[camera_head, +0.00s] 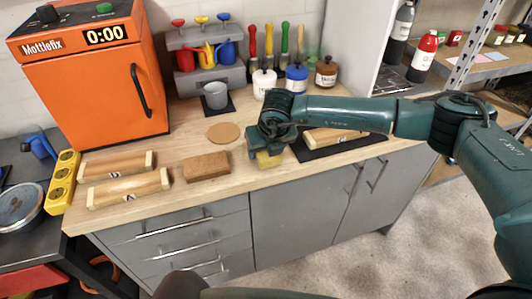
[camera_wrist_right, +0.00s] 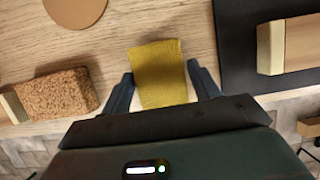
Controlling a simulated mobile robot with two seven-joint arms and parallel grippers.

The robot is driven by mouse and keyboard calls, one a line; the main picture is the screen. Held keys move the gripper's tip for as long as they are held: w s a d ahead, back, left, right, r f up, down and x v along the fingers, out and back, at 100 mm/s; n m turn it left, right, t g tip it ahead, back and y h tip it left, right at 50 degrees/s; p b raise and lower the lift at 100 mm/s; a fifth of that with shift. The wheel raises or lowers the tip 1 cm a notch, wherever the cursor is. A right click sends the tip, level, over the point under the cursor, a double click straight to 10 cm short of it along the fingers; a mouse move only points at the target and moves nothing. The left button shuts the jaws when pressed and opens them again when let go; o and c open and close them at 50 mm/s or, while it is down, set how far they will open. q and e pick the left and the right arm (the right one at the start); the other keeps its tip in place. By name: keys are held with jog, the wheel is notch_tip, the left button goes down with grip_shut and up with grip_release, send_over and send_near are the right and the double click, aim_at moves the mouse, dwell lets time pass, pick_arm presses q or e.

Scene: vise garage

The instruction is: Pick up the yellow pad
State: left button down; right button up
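The yellow pad (camera_head: 268,160) lies on the wooden worktop near its front edge, mostly hidden under my right gripper in the head view. In the right wrist view the yellow pad (camera_wrist_right: 158,73) shows whole between the two dark fingers. My right gripper (camera_wrist_right: 160,78) is open, with one finger on each side of the pad and a small gap on both sides. In the head view my right gripper (camera_head: 268,150) points down over the pad. My left gripper is not in view.
A brown block (camera_head: 207,167) lies left of the pad, and a round cork disc (camera_head: 223,132) lies behind it. A black mat (camera_head: 345,150) with a wooden piece lies right. Two wooden pieces, a grey mug (camera_head: 215,95) and an orange machine (camera_head: 95,75) stand further left.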

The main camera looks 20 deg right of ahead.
jog(key=c, duration=0.6)
jog(key=shift+r, duration=0.1)
jog(key=shift+r+p, duration=0.5)
jog(key=shift+p, duration=0.1)
notch_tip(320, 180, up, 9)
jog(key=shift+r+b, duration=0.2)
jog(key=shift+b, duration=0.85)
jog(key=o, duration=0.3)
jog(key=shift+c, duration=1.1)
